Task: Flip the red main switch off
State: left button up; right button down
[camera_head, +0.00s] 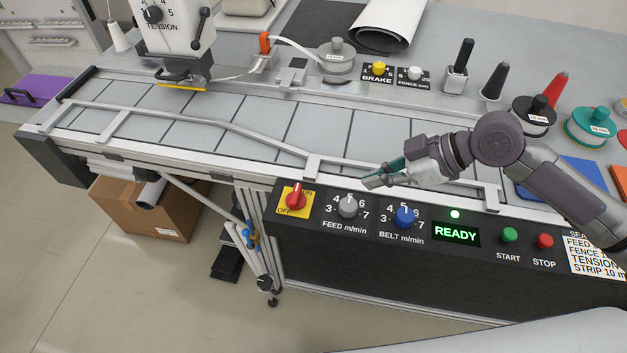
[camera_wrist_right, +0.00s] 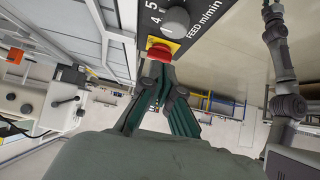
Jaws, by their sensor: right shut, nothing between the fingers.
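The red main switch (camera_head: 296,196) is a rotary knob on a yellow plate at the left end of the dark control panel. OFF is readable at the plate's lower left; the knob covers part of the marking at the top. My right gripper (camera_head: 368,183) is shut and empty, above the panel's top edge and right of the switch, apart from it. In the right wrist view the red switch (camera_wrist_right: 160,52) shows just beyond the shut fingertips. An arm at the right of that view seems to be my left one; its gripper's state is unclear.
Feed knob (camera_head: 348,206), blue belt knob (camera_head: 405,217), lit READY display (camera_head: 456,234), green start button (camera_head: 510,235) and red stop button (camera_head: 545,241) line the panel. The conveyor's guide rail (camera_head: 313,168) runs behind. The floor in front of the panel's left end is clear.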

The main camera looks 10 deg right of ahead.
jog(key=p, duration=0.2)
send_near(301, 193)
notch_tip(301, 193, down, 3)
jog(key=shift+a+p, duration=0.1)
jog(key=shift+p, duration=0.2)
jog(key=a, duration=0.1)
jog(key=a+p, duration=0.1)
jog(key=w+a, duration=0.1)
jog(key=shift+a+f+p, duration=0.15)
jog(key=shift+f+p, duration=0.15)
jog(key=shift+w+a+f, duration=0.1)
jog(key=shift+w+a, duration=0.05)
jog(key=shift+a, duration=0.3)
pick_arm(q)
notch_tip(301, 193, up, 4)
jog(key=shift+s+d+r, duration=0.1)
jog(key=shift+r, duration=0.05)
jog(key=shift+w, duration=0.2)
